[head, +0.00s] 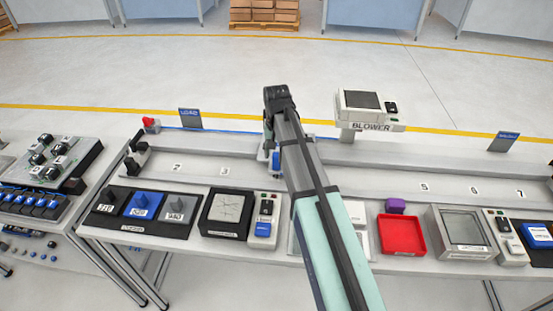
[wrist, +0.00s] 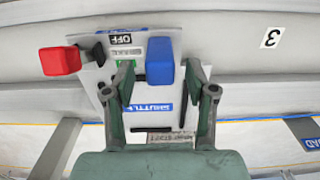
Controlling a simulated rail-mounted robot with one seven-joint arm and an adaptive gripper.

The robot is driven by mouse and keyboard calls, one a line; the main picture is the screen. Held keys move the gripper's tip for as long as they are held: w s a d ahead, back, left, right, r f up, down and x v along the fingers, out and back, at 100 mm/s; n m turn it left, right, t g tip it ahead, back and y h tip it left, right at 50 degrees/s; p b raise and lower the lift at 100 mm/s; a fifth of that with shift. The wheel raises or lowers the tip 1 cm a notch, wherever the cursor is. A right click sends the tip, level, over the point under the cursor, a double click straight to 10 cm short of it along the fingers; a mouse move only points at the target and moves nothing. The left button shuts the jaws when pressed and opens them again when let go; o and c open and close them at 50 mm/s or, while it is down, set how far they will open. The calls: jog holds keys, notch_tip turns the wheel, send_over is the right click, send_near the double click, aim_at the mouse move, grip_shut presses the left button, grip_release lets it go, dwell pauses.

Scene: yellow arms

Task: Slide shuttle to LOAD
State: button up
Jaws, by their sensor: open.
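The shuttle (wrist: 150,112) is a light plate with a "SHUTTLE" label, a raised blue block (wrist: 160,55), a red block (wrist: 60,61) and a small black part near an "OFF" mark. My gripper (wrist: 162,75) is open, with one finger on each side of the blue block and gaps visible. In the head view, my arm hides most of the gripper and shuttle; a bit of blue (head: 276,160) shows beside the arm. The LOAD sign (head: 189,118) stands behind the rail at left, apart from the shuttle. It also shows at the right edge of the wrist view (wrist: 306,132).
The long track (head: 195,160) carries numbers, with 2 and 3 toward the LOAD sign. Another blue sign (head: 508,140) stands far right. A blower (head: 370,108) sits behind the track. A red tray (head: 402,235) and control panels (head: 145,207) line the front. The track toward LOAD looks clear.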

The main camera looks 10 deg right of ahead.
aim_at(277, 161)
jog(key=shift+f+p, duration=0.45)
jog(key=shift+f, duration=1.75)
grip_shut()
